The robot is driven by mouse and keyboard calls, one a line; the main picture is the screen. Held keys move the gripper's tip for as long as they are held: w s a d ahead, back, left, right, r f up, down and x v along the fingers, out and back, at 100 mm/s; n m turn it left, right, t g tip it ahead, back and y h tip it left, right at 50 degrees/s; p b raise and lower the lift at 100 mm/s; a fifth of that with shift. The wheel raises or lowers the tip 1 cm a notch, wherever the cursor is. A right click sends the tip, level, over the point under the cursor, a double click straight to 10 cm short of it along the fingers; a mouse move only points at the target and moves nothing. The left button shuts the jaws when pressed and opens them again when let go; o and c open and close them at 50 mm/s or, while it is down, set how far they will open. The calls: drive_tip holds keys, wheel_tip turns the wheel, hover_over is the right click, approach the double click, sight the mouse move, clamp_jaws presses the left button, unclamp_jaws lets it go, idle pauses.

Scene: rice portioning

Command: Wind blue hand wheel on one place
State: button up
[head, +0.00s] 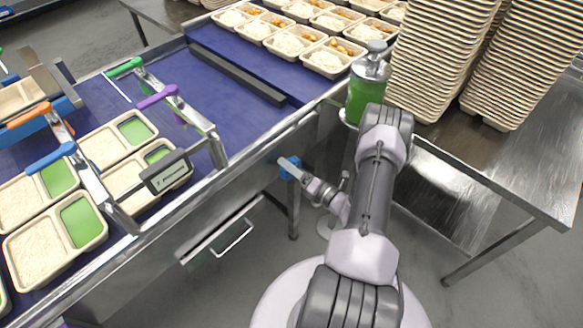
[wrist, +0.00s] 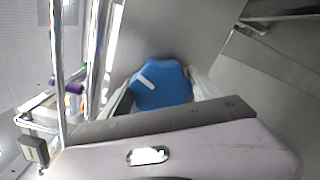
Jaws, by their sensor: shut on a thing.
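The blue hand wheel (head: 289,168) sits on the side of the conveyor frame, below its front rail. In the wrist view the wheel (wrist: 161,86) is a blue, lobed knob with a short white mark on its face. My gripper (head: 291,170) is at the wheel in the head view and covers part of it. In the wrist view my gripper (wrist: 164,95) has one finger on each side of the wheel and is shut on it. The lower part of the wheel is hidden behind the gripper body.
Trays of rice (head: 40,250) stand on the blue conveyor belt (head: 215,85) at the left, under coloured-handled guides. A green pump bottle (head: 362,95) stands just behind my arm. A drawer handle (head: 232,240) sticks out lower left.

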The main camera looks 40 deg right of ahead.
drive_tip(key=m, duration=0.6)
drive_tip(key=shift+f, duration=0.1)
drive_tip(key=m, duration=0.6)
drive_tip(key=shift+f+m, duration=0.15)
drive_tip(key=shift+m, duration=0.25)
idle(0.3)
drive_tip(key=o, duration=1.4)
drive_tip(key=s+p, duration=0.1)
drive_tip(key=s, duration=0.4)
drive_tip(key=s+d+p, duration=0.1)
drive_tip(key=s, duration=0.5)
drive_tip(key=s+p, duration=0.1)
drive_tip(key=s, duration=0.5)
drive_tip(key=shift+s+d, duration=0.15)
drive_tip(key=shift+s, duration=0.05)
